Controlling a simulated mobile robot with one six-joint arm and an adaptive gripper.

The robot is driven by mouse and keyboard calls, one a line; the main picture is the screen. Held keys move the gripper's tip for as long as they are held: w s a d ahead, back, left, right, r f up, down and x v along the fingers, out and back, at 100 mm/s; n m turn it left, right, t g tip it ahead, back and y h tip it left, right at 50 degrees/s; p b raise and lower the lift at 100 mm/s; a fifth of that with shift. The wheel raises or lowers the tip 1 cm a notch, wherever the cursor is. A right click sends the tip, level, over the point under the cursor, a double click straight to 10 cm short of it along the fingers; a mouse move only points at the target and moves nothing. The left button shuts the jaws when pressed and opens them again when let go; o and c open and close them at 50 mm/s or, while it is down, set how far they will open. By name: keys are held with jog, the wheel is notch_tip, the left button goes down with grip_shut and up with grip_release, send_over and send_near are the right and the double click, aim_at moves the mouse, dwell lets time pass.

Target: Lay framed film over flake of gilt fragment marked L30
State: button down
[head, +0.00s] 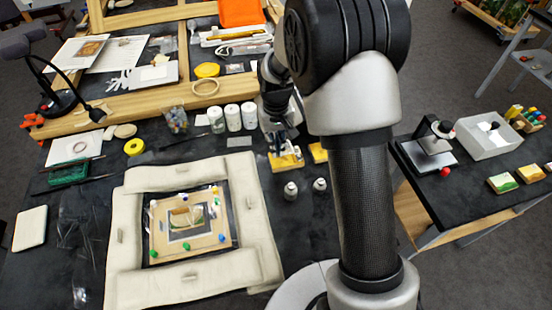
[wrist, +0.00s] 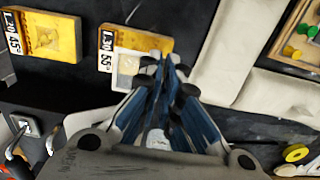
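Two gold-yellow gilt fragments with black-and-white labels lie side by side in the wrist view. A framed film (wrist: 128,66), a small pale square frame with a greyish window, overlaps the lower left of the right fragment. My gripper (wrist: 166,66) has its fingertips close together at the frame's right edge and appears shut on it. Whether the frame touches the fragment is unclear. In the head view, my gripper (head: 283,146) is above one fragment (head: 287,162); the other (head: 318,153) is partly behind my arm.
A cream padded border (head: 128,240) surrounds a pinned board (head: 165,242) at left. White-capped jars (head: 233,118) stand behind my gripper, and two small bottles (head: 290,189) stand in front. A side table (head: 470,185) at right holds a stand and a white box (head: 488,140).

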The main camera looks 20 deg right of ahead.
aim_at(276, 163)
jog(key=shift+f+b, duration=0.65)
jog(key=shift+f, duration=1.8)
jog(key=shift+f, duration=0.1)
jog(key=shift+f, duration=0.15)
jog(key=c, duration=1.8)
grip_release()
